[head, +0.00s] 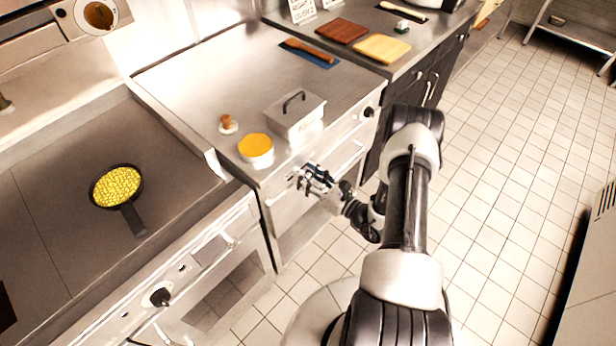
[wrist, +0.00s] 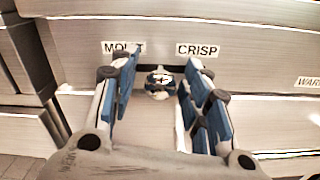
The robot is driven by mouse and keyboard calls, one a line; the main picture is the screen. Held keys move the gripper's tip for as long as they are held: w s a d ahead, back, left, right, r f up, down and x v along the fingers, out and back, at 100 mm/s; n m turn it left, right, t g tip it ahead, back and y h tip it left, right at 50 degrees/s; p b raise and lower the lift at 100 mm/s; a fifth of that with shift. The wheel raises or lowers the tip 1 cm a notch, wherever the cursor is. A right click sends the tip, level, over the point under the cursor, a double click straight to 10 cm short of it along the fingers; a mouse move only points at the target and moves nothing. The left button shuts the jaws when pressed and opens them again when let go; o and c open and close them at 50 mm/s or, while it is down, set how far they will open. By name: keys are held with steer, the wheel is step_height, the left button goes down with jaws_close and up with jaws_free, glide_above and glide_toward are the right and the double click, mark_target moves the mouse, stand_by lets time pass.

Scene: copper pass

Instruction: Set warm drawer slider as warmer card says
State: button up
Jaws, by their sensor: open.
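The slider knob (wrist: 158,84), a small metallic piece, sits in a dark slot on the steel drawer front in the wrist view. It stands roughly midway between the labels "MOIST" (wrist: 121,47), partly covered by a finger, and "CRISP" (wrist: 197,49). My gripper (wrist: 162,72) is open, with one blue-padded finger on each side of the knob and a gap on both sides. The slot's ends are partly hidden behind the fingers. In the head view my gripper (head: 312,179) is at the counter's front; the knob is hidden there. No card is readable as the warmer card.
A lidded steel box (head: 295,112), an orange-topped tub (head: 256,149) and an egg in a cup (head: 228,124) stand on the counter above. White cards (head: 302,10) stand at the back, text unclear. A pan (head: 117,187) is left. The tiled floor at right is clear.

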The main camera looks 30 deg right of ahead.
steer(key=shift+c, duration=0.2)
jaws_close()
stand_by(0.3)
